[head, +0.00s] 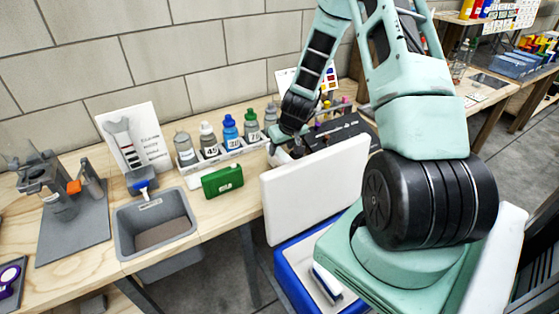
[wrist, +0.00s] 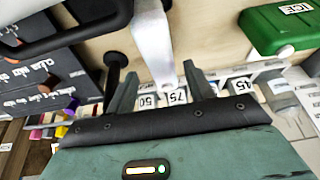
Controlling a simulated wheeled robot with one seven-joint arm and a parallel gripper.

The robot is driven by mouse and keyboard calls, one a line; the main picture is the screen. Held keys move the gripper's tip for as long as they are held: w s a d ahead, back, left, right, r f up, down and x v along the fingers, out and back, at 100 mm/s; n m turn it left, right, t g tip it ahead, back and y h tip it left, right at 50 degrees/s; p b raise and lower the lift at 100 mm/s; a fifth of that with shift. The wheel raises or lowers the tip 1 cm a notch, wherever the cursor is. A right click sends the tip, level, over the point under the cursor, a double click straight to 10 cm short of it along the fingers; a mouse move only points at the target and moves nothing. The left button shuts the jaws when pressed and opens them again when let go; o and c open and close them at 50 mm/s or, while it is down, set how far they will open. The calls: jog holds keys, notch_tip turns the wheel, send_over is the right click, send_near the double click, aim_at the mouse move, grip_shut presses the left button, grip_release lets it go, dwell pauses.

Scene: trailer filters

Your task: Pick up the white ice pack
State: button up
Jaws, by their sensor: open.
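A narrow white object, which looks like the white ice pack (wrist: 153,40), shows in the wrist view between and beyond my finger tips. Its far end runs out of the top of the picture. My gripper (wrist: 160,85) is open, with one finger on each side of its near end; I cannot tell whether they touch it. In the head view my gripper (head: 284,140) is over the bench, just behind the raised white lid. The lid and arm hide most of the fingers and the white object there.
A green ice pack (head: 222,181) stands left of my gripper. Labelled bottles (head: 230,132) stand in a rack behind it. The white lid (head: 315,188) rises upright from a blue cooler (head: 290,262). A grey bin (head: 155,225) is left. A black handle (wrist: 60,32) is close in the wrist view.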

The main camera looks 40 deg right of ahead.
aim_at(280, 152)
jog(key=shift+p+x, duration=0.35)
jog(key=shift+x, duration=1.3)
jog(key=shift+a+f, duration=0.15)
grip_shut()
